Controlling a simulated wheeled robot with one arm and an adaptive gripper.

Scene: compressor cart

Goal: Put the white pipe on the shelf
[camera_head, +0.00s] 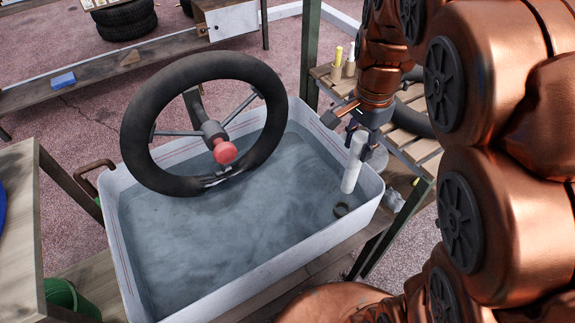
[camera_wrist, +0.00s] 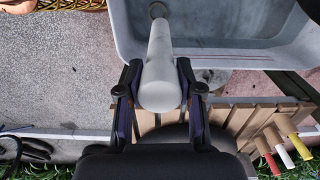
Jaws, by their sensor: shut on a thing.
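The white pipe (camera_head: 352,165) is held roughly upright, slightly tilted, over the right end of the grey water tub (camera_head: 112,222). My gripper (camera_head: 358,136) is shut on its upper part. In the wrist view the pipe (camera_wrist: 158,62) sits between the two dark fingers of my gripper (camera_wrist: 157,85), with its far end pointing toward the tub. Whether its lower end touches the water is unclear. A slatted wooden shelf (camera_head: 428,154) stands just behind and right of the tub, partly hidden by my arm. Its slats also show in the wrist view (camera_wrist: 240,118), beside the gripper.
A black steering-wheel-like ring (camera_head: 135,130) with a red knob (camera_head: 225,152) stands over the tub. A small dark ring (camera_head: 341,209) lies in the tub near the pipe. Yellow and white handled items (camera_head: 350,68) stand on the slatted shelf. A dark post (camera_head: 309,60) rises behind the tub.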

